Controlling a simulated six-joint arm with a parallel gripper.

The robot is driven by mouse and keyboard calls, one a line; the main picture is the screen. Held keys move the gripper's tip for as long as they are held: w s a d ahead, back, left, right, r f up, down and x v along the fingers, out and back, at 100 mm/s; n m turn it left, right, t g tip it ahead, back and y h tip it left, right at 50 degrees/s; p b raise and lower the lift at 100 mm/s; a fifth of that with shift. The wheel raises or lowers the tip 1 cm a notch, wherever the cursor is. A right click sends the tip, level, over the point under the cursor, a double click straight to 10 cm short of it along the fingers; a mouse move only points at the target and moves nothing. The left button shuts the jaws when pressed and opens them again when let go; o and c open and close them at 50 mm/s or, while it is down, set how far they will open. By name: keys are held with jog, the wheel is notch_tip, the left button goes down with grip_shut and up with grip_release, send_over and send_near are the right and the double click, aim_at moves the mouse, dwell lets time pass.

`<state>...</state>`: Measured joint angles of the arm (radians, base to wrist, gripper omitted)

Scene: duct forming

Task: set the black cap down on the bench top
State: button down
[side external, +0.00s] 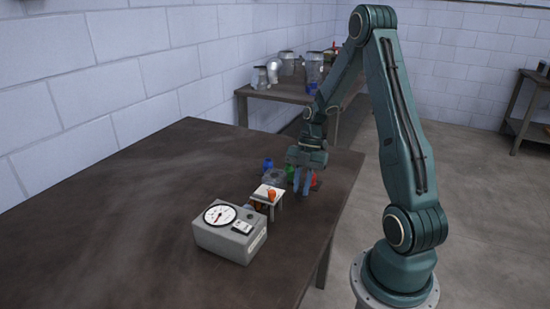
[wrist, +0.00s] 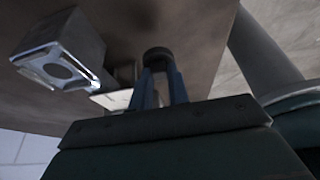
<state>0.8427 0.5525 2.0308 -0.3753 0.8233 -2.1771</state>
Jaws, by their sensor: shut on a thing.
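The black cap (wrist: 157,54) shows in the wrist view as a dark round piece between the tips of my gripper (wrist: 160,75). The two blue fingers are shut on it. In the side view my gripper (side external: 303,184) points down over the right part of the bench top (side external: 150,200), near its right edge. The cap cannot be made out there, hidden by or blending with the fingers. I cannot tell whether the cap touches the bench.
A small white stand (side external: 266,193) bears an orange piece (side external: 271,195). A gauge box (side external: 230,233) stands in front of it. The bench's left side is clear.

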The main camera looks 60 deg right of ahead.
aim_at(301, 196)
jog(key=shift+f, duration=2)
jog(key=shift+f, duration=0.1)
jog(key=c, duration=1.3)
grip_release()
jog(key=shift+c, duration=0.2)
jog(key=v, duration=1.2)
